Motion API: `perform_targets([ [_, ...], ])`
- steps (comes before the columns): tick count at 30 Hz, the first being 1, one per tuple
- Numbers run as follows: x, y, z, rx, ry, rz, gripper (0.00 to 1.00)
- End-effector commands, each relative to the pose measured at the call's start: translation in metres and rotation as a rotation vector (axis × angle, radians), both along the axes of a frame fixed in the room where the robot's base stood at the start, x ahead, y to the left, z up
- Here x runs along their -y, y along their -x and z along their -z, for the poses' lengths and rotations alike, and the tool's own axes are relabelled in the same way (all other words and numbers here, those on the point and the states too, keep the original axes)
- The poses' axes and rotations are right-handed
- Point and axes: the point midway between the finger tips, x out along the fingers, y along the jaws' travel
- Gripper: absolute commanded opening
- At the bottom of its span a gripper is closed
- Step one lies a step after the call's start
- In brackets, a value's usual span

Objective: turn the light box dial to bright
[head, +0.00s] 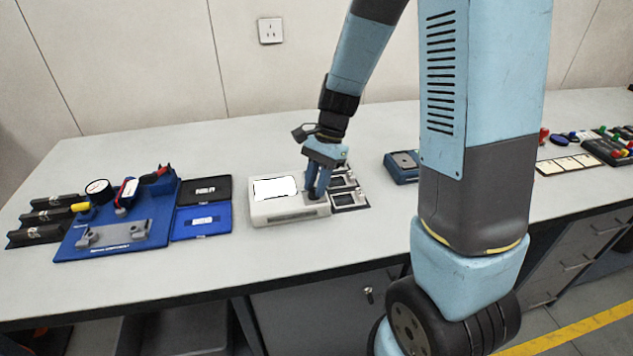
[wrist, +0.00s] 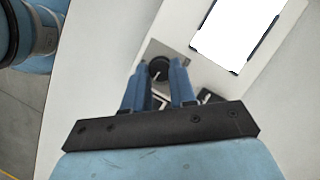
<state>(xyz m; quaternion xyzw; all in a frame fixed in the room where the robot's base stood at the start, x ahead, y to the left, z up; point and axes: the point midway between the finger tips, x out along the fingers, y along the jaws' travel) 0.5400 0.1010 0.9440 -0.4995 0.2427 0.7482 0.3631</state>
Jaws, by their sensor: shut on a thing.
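The light box (head: 285,213) is a pale grey box on the bench, with a white lit panel (head: 275,188) on its top. The panel also shows at the upper right of the wrist view (wrist: 235,32). My gripper (head: 316,192) points down at the box's right end. In the wrist view the round dark dial (wrist: 158,69) sits on a grey plate between my blue fingertips (wrist: 161,72), and my gripper is shut on it. The dial's markings are too small to read. In the head view my fingers hide the dial.
Small dark trays (head: 348,190) stand close to the right of the light box. A blue fixture board (head: 115,232) with a gauge and clamps lies to the left, beside black and blue cases (head: 202,221). A blue box (head: 401,167) stands further right.

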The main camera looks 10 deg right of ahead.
Motion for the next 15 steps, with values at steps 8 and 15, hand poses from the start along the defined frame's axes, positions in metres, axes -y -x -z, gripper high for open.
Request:
perform_targets([
  [8, -0.0003, 0.0, -0.0004, 0.002, 0.0, 0.051, 0.0],
  [15, -0.0006, -0.0001, -0.0004, 0.002, 0.0, 0.054, 0.0],
])
